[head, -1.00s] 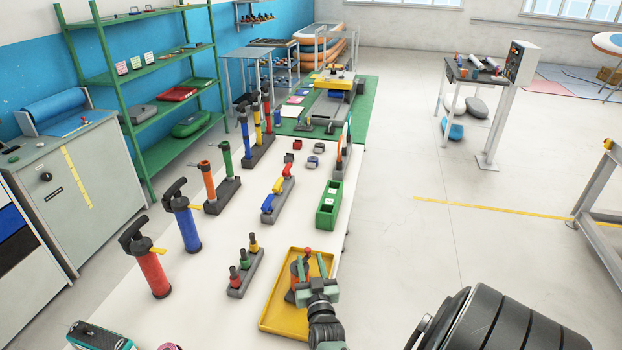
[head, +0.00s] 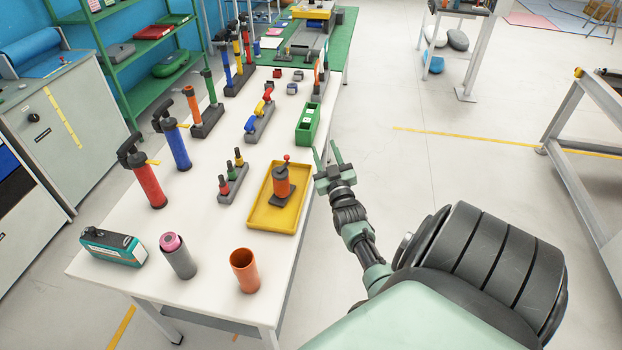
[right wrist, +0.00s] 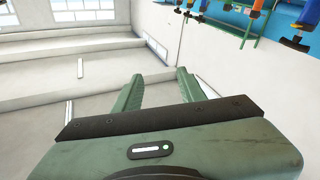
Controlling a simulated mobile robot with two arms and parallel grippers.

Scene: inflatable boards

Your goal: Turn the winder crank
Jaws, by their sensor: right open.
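The winder (head: 282,184) is an orange cylinder on a dark base with a red-knobbed crank (head: 286,159) on top. It stands upright in a yellow tray (head: 262,222) on the white table. My right gripper (head: 326,149) is open and empty, just past the table's right edge, to the right of the tray and apart from the winder. Its two green fingers also show in the right wrist view (right wrist: 160,75), with nothing between them. The winder is not seen in the right wrist view. My left gripper is out of view.
A green box (head: 309,128) stands behind the tray. A small stand of coloured pegs (head: 233,182) is to its left. An orange cup (head: 244,272), a grey tube (head: 178,262) and a teal box (head: 112,247) are at the front. Open floor lies right of the table.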

